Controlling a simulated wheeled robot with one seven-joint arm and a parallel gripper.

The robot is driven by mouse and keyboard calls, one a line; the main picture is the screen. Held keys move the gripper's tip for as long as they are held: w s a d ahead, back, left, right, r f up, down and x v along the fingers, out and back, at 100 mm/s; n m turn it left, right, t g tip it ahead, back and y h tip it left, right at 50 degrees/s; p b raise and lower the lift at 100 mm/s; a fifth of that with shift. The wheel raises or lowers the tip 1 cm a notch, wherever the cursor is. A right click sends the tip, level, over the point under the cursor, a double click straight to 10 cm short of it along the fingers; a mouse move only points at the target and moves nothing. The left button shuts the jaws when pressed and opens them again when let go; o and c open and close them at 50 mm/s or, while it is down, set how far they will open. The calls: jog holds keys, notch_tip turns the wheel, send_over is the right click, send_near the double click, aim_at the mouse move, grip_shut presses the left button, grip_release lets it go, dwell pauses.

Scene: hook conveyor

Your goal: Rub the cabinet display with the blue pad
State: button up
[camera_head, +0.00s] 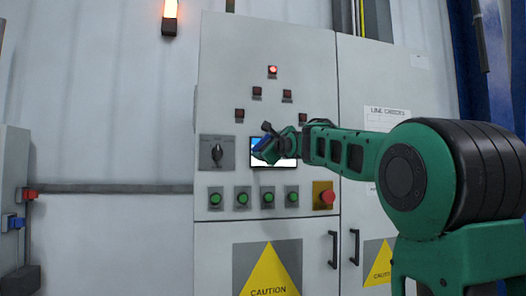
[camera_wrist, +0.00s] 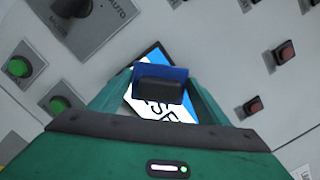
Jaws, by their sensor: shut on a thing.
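The cabinet display (camera_head: 287,160) is a small dark-framed screen, blue and white, in the middle of the grey cabinet's panel. In the head view my gripper (camera_head: 268,146) is in front of the display and covers part of it. In the wrist view my gripper (camera_wrist: 160,84) is shut on the blue pad (camera_wrist: 176,73), which has a dark block on it. The display (camera_wrist: 153,55) shows around and behind the pad, with blue and white areas and dark lettering. I cannot tell whether the pad touches the screen.
A rotary switch (camera_head: 217,153) sits left of the display. Several green buttons (camera_head: 242,198) and a red emergency knob (camera_head: 327,197) are below it. Red lamps (camera_head: 272,71) are above. Door handles (camera_head: 333,249) stick out lower right. My arm reaches in from the right.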

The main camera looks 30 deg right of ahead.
jog(key=d, duration=0.2)
jog(key=s+d, duration=0.1)
jog(key=shift+d, duration=0.4)
jog(key=shift+w+a+f, duration=0.1)
jog(key=shift+w+a, duration=0.15)
jog(key=shift+a, duration=0.45)
jog(key=shift+w+a+r, duration=0.1)
jog(key=shift+w+a, duration=0.15)
jog(key=shift+a, duration=0.45)
jog(key=shift+w+a+f, duration=0.1)
jog(key=shift+w+a, duration=0.15)
jog(key=shift+a, duration=0.45)
jog(key=shift+r+v, duration=0.2)
jog(key=shift+v, duration=2.3)
jog(key=shift+s+a+r, duration=0.1)
jog(key=shift+s+a, duration=0.1)
jog(key=shift+s, duration=0.25)
jog(key=shift+s, duration=0.1)
